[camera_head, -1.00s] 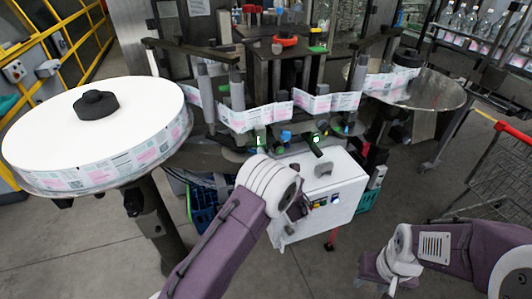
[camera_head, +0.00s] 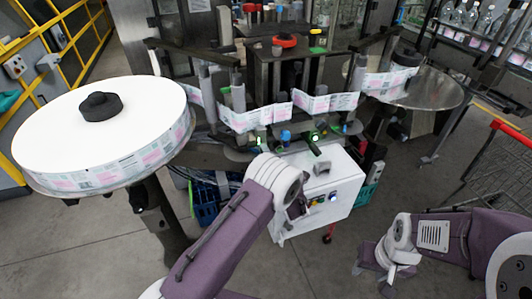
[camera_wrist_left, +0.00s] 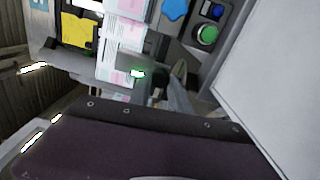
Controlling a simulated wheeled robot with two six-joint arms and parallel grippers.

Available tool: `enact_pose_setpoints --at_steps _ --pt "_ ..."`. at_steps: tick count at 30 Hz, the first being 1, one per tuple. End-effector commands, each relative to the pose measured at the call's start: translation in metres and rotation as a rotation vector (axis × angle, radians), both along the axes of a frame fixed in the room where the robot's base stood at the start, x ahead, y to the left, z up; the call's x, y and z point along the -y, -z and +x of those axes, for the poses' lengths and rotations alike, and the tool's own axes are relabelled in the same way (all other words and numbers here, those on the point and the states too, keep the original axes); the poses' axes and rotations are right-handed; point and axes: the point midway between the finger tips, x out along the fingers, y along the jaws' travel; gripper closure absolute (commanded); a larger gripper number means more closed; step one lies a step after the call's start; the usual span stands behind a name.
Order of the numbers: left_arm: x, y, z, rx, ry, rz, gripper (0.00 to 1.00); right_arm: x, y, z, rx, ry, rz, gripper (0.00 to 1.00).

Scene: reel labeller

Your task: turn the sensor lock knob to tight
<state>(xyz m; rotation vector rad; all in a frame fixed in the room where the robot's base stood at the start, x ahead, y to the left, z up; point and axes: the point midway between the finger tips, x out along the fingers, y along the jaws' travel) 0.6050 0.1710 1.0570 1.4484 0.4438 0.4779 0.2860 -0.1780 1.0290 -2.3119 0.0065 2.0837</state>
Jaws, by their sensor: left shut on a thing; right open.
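The labeller's sensor and knob area (camera_head: 285,137) lies under the label strip in the middle of the head view, with a blue knob and green lights. The left wrist view shows a blue knob (camera_wrist_left: 175,9), a green button (camera_wrist_left: 207,35) and a green-lit sensor (camera_wrist_left: 137,73) by the label strip. My left gripper (camera_head: 298,208) is largely hidden behind its own wrist. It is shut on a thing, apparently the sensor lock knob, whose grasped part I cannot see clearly. My right gripper (camera_head: 376,272) is open and empty at the lower right, away from the machine.
A large white label reel (camera_head: 60,135) stands at left. The label strip (camera_head: 255,117) runs across the machine to a round plate (camera_head: 440,92) at right. A white control box (camera_head: 335,190) is close to my left wrist. A shopping cart (camera_head: 490,175) stands at right; floor in front is open.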

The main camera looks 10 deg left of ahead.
Motion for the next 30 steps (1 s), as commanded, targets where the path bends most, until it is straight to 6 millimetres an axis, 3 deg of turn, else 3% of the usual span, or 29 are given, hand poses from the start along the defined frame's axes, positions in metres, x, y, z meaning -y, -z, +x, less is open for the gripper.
enact_pose_setpoints --at_steps 11,27,28,30 --pt "0.0011 -0.0012 0.0006 -0.074 0.003 0.114 1.00 0.0000 -0.0072 0.0000 0.000 0.000 0.000 0.55" --pt "0.0009 -0.0005 0.0005 -0.086 0.003 0.129 1.00 -0.0001 -0.0075 0.0000 0.000 0.000 0.000 0.55" --pt "0.0009 -0.0005 0.0005 -0.086 0.003 0.129 0.69 -0.0001 -0.0075 0.0000 0.000 0.000 0.000 0.55" --pt "0.0008 -0.0005 0.0004 -0.086 0.002 0.129 0.55 0.0000 -0.0075 0.0000 0.000 0.000 0.000 0.55"
